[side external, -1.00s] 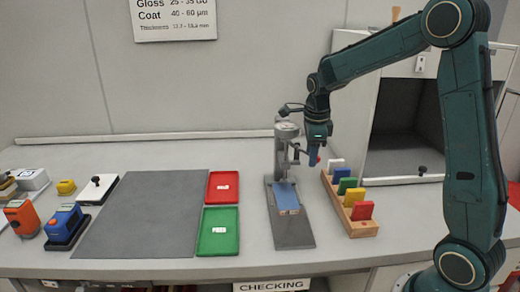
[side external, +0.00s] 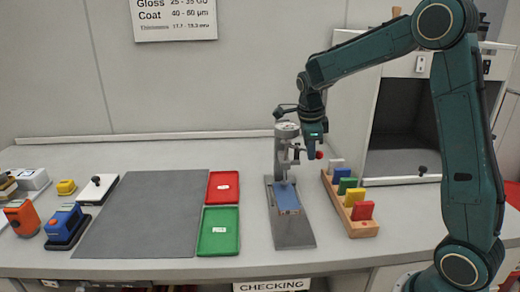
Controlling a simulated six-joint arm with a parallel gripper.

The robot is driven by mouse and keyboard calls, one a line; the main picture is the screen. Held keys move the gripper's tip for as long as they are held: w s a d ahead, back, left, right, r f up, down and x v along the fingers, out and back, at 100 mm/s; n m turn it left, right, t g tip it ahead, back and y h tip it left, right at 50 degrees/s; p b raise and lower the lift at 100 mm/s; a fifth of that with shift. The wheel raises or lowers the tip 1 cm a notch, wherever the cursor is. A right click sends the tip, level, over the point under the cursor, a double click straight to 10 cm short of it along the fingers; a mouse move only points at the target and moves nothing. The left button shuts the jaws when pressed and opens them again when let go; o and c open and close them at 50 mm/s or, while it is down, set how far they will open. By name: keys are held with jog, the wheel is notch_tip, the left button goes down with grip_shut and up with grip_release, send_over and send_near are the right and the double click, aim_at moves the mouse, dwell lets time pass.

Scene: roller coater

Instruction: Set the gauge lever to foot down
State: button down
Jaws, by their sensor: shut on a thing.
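The thickness gauge (side external: 281,155) stands upright on its grey base plate (side external: 292,234), with a round dial on top. A blue panel (side external: 285,197) lies on the base under the gauge. The gauge lever ends in a red knob (side external: 319,155) at the gauge's right side. My gripper (side external: 311,153) points down beside the dial and is shut on the lever, just left of the knob. The fingers hide part of the lever. The gap between the gauge foot and the panel is too small to judge.
A wooden rack (side external: 350,208) with several coloured blocks stands just right of the gauge. A red tray (side external: 222,186) and a green tray (side external: 218,231) lie to the left, beside a grey mat (side external: 145,215). An open booth (side external: 403,120) stands behind the rack.

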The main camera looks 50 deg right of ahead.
jog(key=shift+s+d+f, duration=0.1)
jog(key=shift+s+d, duration=0.1)
jog(key=shift+s, duration=0.1)
jog(key=c, duration=1.3)
grip_release()
jog(key=shift+o, duration=0.2)
jog(key=shift+w+a, duration=0.1)
jog(key=shift+v, duration=0.75)
jog(key=v, duration=1.2)
jog(key=shift+w, duration=0.2)
jog(key=shift+a, duration=0.1)
